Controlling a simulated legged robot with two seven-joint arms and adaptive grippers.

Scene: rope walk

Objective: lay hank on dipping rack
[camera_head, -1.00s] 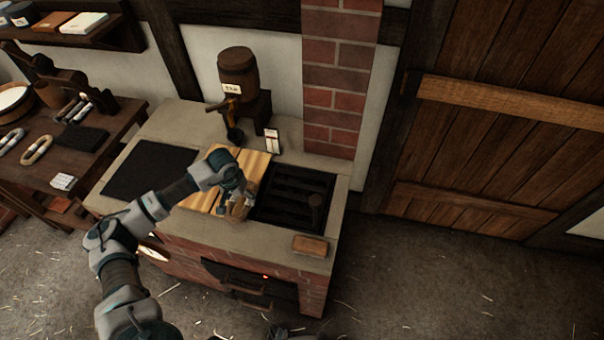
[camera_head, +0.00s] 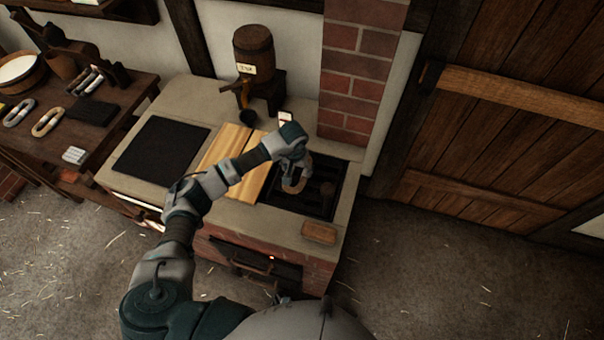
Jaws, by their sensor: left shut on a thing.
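My left gripper (camera_head: 293,164) is shut on a pale looped hank (camera_head: 298,186), which hangs below its fingers. Both are over the dark slatted rack (camera_head: 309,208) set into the stone top of the brick hearth. The gripper and wrist hide part of the hank and the rack's back left part. I cannot tell whether the hank touches the slats. My right gripper is not in view.
A wooden board (camera_head: 228,147) lies left of the rack, with a black plate (camera_head: 160,147) further left. A barrel with a tap (camera_head: 253,53) stands behind. A small brown block (camera_head: 320,232) lies at the front right. More hanks (camera_head: 47,121) lie on the left bench.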

